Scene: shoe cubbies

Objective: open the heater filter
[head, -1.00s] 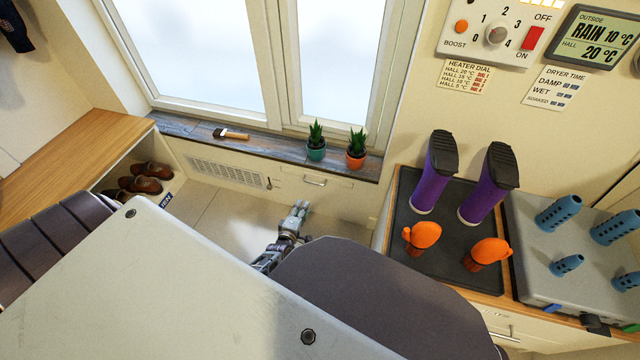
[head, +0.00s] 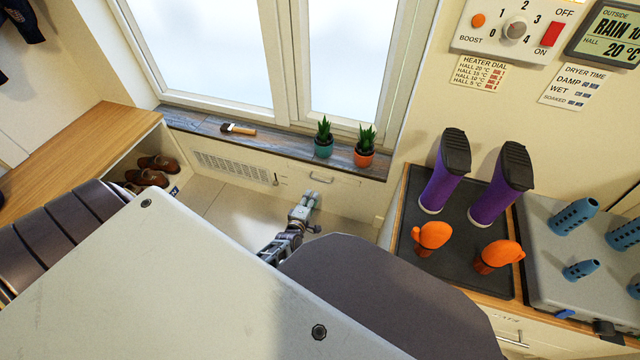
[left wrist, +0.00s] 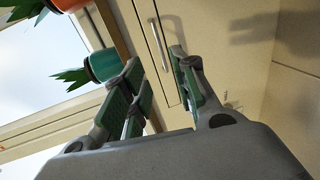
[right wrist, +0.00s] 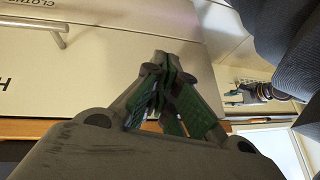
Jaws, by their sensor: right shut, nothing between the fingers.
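The heater filter is probably the pale panel (head: 345,184) with a bar handle (head: 320,179) in the wall under the window sill. The handle also shows in the left wrist view (left wrist: 160,45), on a cream panel beyond the fingertips. My left gripper (head: 311,195) is in front of this panel, just below the handle in the head view. Its fingers (left wrist: 155,56) are apart and empty, and the handle appears in line with the gap; contact cannot be told. My right gripper (right wrist: 166,62) is shut and empty, away from the panel, near a drawer front.
A vent grille (head: 232,168) lies left of the panel. A brush (head: 238,129), a teal pot (head: 323,149) and an orange pot (head: 364,158) stand on the sill (head: 280,143). A boot tray (head: 450,262) sits on the right cabinet. Floor is open before the panel.

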